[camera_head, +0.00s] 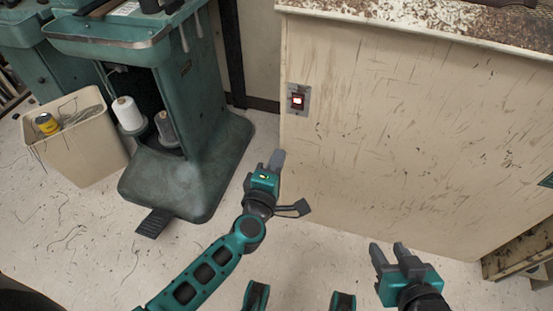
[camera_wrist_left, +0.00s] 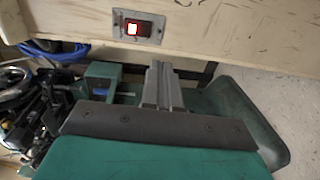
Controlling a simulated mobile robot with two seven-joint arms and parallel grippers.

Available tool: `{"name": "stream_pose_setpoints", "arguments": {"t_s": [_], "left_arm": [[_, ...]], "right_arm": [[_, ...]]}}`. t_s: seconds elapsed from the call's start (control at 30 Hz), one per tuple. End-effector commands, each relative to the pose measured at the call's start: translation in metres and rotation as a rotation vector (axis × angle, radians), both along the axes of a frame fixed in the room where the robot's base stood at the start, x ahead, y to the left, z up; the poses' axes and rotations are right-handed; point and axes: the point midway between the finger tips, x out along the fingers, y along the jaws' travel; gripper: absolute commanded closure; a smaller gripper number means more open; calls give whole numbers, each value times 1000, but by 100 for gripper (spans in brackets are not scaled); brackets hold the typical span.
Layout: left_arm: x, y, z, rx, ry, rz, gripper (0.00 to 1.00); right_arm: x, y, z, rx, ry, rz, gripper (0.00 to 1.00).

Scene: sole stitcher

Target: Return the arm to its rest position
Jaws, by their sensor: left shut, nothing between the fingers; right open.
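My left gripper (camera_head: 277,160) is shut and empty in the head view, beside the left edge of the cream cabinet side and below the switch. Its shut fingers (camera_wrist_left: 162,88) also show in the left wrist view, pointing away from the camera. The red switch (camera_head: 297,100) is lit on its metal plate; it also shows in the left wrist view (camera_wrist_left: 138,28), apart from the fingers. My right gripper (camera_head: 386,252) is open and empty at the lower right of the head view, in front of the cabinet panel.
The cream cabinet (camera_head: 400,130) fills the right side. A green machine (camera_head: 190,150) with thread spools and a pedal (camera_head: 154,222) stands left. A beige bin (camera_head: 80,148) stands beside it. The speckled floor (camera_head: 90,240) at lower left is mostly clear, with thread scraps.

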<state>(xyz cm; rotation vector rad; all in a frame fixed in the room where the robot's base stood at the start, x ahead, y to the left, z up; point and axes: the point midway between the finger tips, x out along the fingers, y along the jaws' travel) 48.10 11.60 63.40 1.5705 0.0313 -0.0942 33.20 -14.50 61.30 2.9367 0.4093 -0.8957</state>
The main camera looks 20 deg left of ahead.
Motion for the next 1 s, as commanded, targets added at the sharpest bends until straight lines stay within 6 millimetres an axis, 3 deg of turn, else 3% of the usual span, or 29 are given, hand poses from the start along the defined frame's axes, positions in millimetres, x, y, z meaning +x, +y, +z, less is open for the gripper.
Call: {"name": "stream_pose_setpoints", "arguments": {"t_s": [0.57, 0.77, 0.9, 1.0], "left_arm": [[-3, -2, 2, 33, -6, -23, 100], [-35, -17, 12, 344, -49, -214, 100], [-72, -24, 7, 702, -46, -397, 100], [-98, -18, -1, 957, -13, -507, 100]], "right_arm": [[0, 0, -2, 2, 4, -2, 57], [0, 2, -1, 7, 3, -5, 57], [0, 2, -1, 9, 3, -6, 57], [0, 2, -1, 9, 3, -6, 57]]}}
